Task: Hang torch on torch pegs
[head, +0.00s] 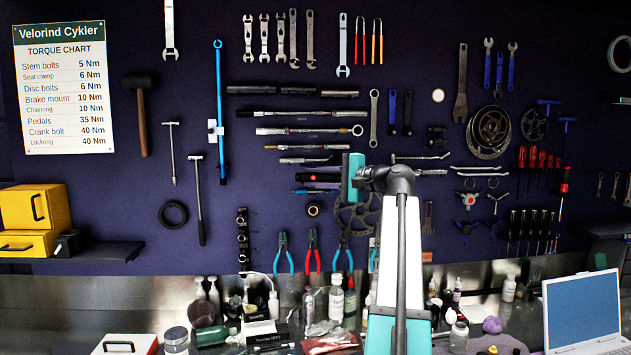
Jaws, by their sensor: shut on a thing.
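My white and teal arm rises at the lower middle to a dark wrist joint, with a teal block beside it, in front of the tool wall. I cannot make out the gripper's fingers; the wrist and arm links hide that area. I cannot pick out the torch with certainty. A short black cylinder with a red end (318,177) shows just left of the teal block, among other level tools. I cannot tell whether it is the torch. The torch pegs cannot be told apart on the dark wall (90,215).
Tools crowd the wall, including wrenches, pliers (313,252) and a chainring (489,132). Bottles (336,298) and small items fill the bench below. A laptop (583,312) stands at right, yellow boxes (35,207) on a left shelf.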

